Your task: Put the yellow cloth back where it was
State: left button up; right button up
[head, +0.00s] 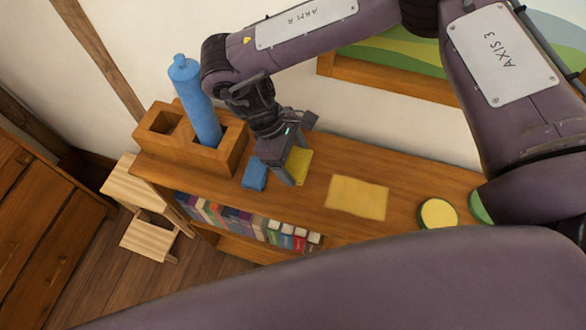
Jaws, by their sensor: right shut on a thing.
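A flat yellow cloth (357,197) lies spread on the wooden shelf top. My right gripper (291,168) is to its left, apart from it, low over the shelf top. It is shut on a thicker yellow block-like piece (301,161), partly hidden behind a finger. I cannot tell if this piece is a folded cloth or a sponge, nor whether it touches the shelf. A similar blue piece (254,174) lies just left of the gripper. My left gripper is not in view.
A wooden holder (158,141) with a tall blue bottle (196,105) stands at the shelf's left end. A round yellow-topped green thing (438,213) and another green thing (477,207) are at right. Books (245,219) fill the shelf below. A wooden step stool (150,236) stands at left.

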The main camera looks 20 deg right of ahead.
aim_at(299, 183)
notch_tip(299, 183, down, 3)
jog(key=shift+a+r, duration=0.1)
jog(key=shift+r, duration=0.05)
jog(key=shift+s+f, duration=0.15)
jog(key=shift+f, duration=2.05)
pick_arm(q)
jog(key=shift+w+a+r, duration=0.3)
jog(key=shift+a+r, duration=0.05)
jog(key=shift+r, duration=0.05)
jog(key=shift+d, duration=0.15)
pick_arm(e)
jog(key=shift+f, duration=0.1)
jog(key=o, duration=0.9)
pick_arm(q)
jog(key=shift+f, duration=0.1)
